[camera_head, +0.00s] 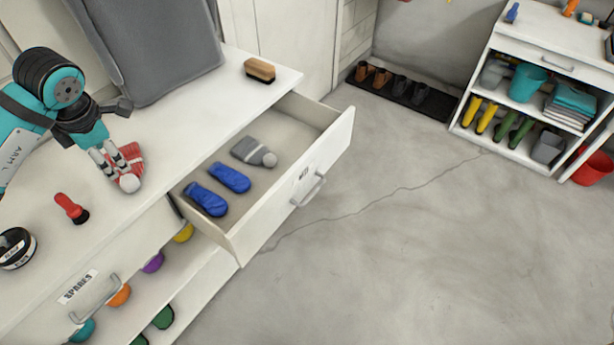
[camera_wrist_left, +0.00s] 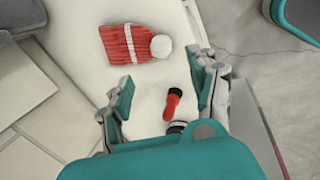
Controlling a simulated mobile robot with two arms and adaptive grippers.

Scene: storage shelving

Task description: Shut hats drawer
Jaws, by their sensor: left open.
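The open drawer (camera_head: 328,160) is pulled well out of the white cabinet; its front bears a grey handle (camera_head: 310,190) and a small label too small to read. Inside lie a grey knitted hat (camera_head: 250,151) and a pair of blue mittens (camera_head: 229,177). A red knitted hat (camera_head: 128,160) with a white pompom lies on the cabinet top, left of the drawer. My left gripper (camera_head: 112,163) is open and overlaps this hat in the head view.
Below is a drawer labelled SPARES (camera_head: 78,288). The floor (camera_head: 400,240) before the open drawer is clear.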

